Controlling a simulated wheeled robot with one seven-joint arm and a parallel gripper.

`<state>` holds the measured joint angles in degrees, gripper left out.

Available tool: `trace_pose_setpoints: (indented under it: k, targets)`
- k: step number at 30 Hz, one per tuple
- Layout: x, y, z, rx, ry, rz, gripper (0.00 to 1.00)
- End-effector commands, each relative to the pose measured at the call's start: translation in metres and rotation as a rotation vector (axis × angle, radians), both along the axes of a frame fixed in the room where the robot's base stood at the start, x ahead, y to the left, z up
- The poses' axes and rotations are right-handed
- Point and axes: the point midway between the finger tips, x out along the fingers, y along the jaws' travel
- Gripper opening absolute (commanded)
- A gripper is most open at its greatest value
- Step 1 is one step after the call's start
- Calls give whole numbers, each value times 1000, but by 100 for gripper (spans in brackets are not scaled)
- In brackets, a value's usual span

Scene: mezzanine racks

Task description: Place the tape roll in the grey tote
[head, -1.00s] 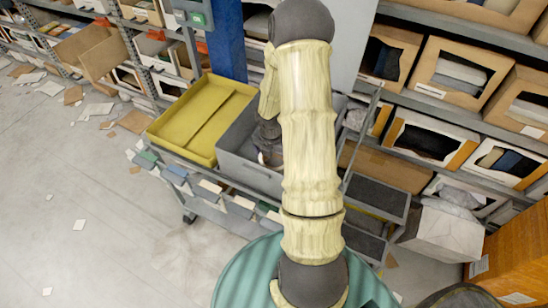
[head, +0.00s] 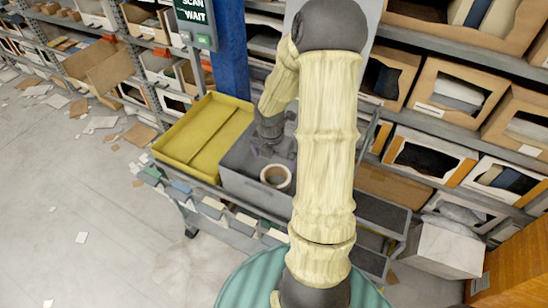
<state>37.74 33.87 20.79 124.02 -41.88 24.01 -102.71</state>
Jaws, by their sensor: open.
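The tape roll (head: 276,177), a pale ring with a tan core, lies flat in the grey tote (head: 240,187), near its front wall. My gripper (head: 268,152) is dark and hangs over the inside of the tote, just behind and to the upper left of the roll. It is open and appears apart from the roll. The fingertips are small and dark against the grey. My arm hides the right part of the tote.
A yellow tray (head: 203,137) stands left of the tote on the same cart. A blue post (head: 230,60) rises behind them. Shelves with open boxes (head: 437,157) line the back and right.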

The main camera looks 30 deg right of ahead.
Motion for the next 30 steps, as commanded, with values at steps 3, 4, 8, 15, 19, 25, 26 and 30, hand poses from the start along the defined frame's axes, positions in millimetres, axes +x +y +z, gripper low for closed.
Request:
trace_pose_setpoints:
  k: [3,4,8,15,19,25,26,30]
  targets:
    - [0,0,0,0,0,0,100]
    - [0,0,0,0,0,-1,100]
    - [-1,6,5,0,-8,-54,100]
    - [-15,46,35,22,-67,-462,100]
    - [-28,72,54,53,-116,-762,100]
    - [-51,111,80,138,-190,-1238,100]
    - [-55,116,84,155,-198,-1311,100]
    - [-74,141,100,244,-225,-1650,100]
